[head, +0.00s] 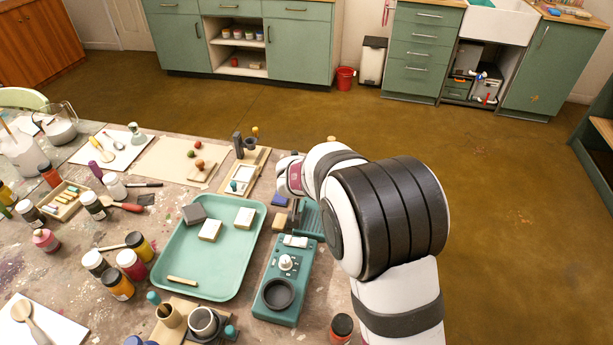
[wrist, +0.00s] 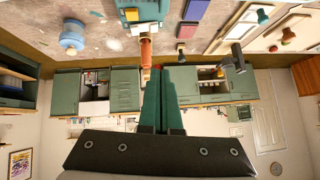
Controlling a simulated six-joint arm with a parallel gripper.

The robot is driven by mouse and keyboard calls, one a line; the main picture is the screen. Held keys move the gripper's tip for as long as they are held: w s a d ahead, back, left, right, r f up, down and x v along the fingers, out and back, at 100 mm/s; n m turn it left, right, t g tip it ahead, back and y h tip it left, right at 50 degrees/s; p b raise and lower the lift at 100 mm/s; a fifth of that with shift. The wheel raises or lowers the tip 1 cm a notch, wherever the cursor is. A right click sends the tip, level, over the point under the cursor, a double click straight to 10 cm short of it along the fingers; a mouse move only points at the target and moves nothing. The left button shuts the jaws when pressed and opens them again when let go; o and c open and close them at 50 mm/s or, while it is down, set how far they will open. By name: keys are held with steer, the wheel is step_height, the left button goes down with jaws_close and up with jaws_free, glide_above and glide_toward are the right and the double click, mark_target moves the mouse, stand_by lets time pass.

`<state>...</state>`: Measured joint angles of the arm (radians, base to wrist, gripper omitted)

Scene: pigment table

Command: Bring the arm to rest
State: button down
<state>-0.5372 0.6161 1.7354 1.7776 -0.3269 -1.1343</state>
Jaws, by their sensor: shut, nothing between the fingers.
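My gripper (wrist: 170,70) shows in the wrist view as two dark green fingers lying together, with nothing held between them. They point toward the table edge, which is upside down at the top of that view. In the head view my arm (head: 390,220) rises over the right edge of the table and bends back toward the far edge. My fingers cannot be made out there.
A teal tray (head: 165,275) with several blocks lies left of my arm. A teal device (head: 284,312) with a knob and dark ring stands between them. A wooden tray (head: 258,157) is near the far edge. The floor (head: 510,190) at right is clear.

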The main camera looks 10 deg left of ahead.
stand_by(0.4)
steer(key=s+d+r+g+y, duration=0.1)
steer(key=s+d+r+y, duration=0.25)
steer(key=s+r, duration=0.55)
steer(key=s+d+f+m+g+h, duration=0.1)
steer(key=s+d, duration=0.4)
steer(key=s, duration=0.5)
steer(key=s+d+m+g+h, duration=0.1)
steer(key=s+d+g, duration=0.3)
steer(key=s, duration=0.6)
steer(key=s+d+f+m+g+h, duration=0.1)
steer(key=s+d+m+g, duration=0.2)
steer(key=s+d, duration=0.4)
steer(key=s, duration=0.3)
steer(key=shift+d+f, duration=0.3)
steer(key=shift+d, duration=0.05)
steer(key=c, duration=1.6)
jaws_free()
